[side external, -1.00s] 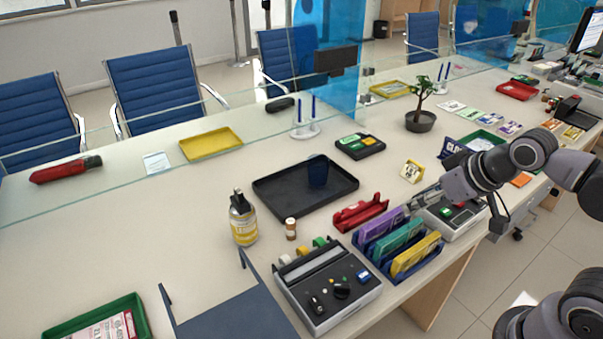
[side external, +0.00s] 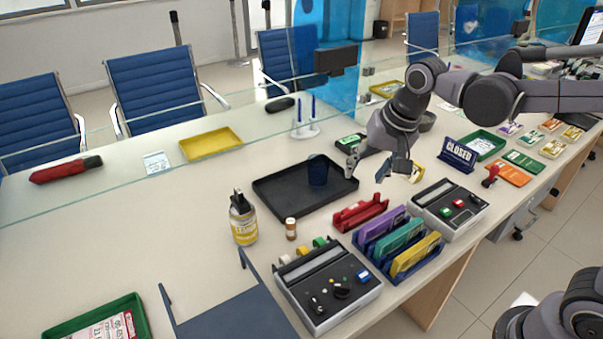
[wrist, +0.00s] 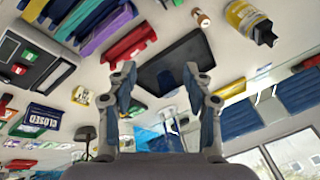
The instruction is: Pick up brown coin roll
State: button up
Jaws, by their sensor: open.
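The brown coin roll (side external: 291,228) is a small upright cylinder with a pale band, standing on the counter between the yellow-labelled bottle and the black tray. It also shows near the top of the wrist view (wrist: 202,17). My gripper (side external: 367,171) is open and empty, above the right end of the black tray and apart from the coin roll, which lies to its lower left. In the wrist view both fingers (wrist: 160,85) are spread with nothing between them.
A bottle (side external: 243,222) stands left of the coin roll. The black tray (side external: 275,199) lies behind it, a red holder (side external: 360,213) to the right, and a grey box (side external: 327,287) with small items in front.

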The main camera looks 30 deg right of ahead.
jog(key=w+a+f+m+g, duration=0.2)
jog(key=w+a+f+m, duration=0.3)
jog(key=w, duration=0.3)
jog(key=m+g, duration=0.2)
jog(key=m, duration=0.2)
send_over(291, 222)
notch_tip(291, 222, down, 6)
jog(key=shift+s+d+r, duration=0.1)
jog(key=shift+r, duration=0.15)
jog(key=shift+f, duration=0.25)
jog(key=f, duration=1)
jog(key=shift+w+f, duration=0.2)
jog(key=shift+f, duration=0.2)
jog(key=shift+c, duration=0.3)
grip_shut()
